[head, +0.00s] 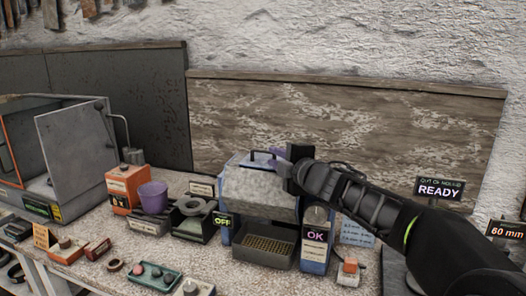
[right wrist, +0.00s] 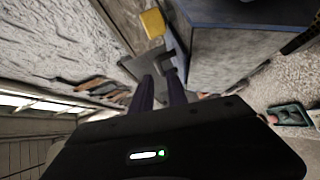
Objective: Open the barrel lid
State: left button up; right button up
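The barrel (head: 258,190) is a rough grey drum in a blue-framed machine at the middle of the bench in the head view. A dark handle (head: 258,154) runs along its top. The lid looks closed. My right gripper (head: 279,154) is at the top right of the barrel, its purple finger close to the handle's right end. In the right wrist view its two dark fingers (right wrist: 160,82) show a narrow gap, with a blue-edged grey body (right wrist: 232,50) close by on the right. Whether they hold the handle is unclear. My left gripper is out of view.
A tray with a mesh bottom (head: 264,246) stands before the barrel. An OK display (head: 315,237) stands at its right and an OFF sign (head: 223,221) at its left. A purple cup (head: 153,196) and an open grey cabinet (head: 80,148) are further left. A wooden board stands behind.

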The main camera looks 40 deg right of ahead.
aim_at(264, 152)
jog(key=x, duration=0.7)
jog(key=shift+w, duration=0.3)
grip_shut()
dwell(1.2)
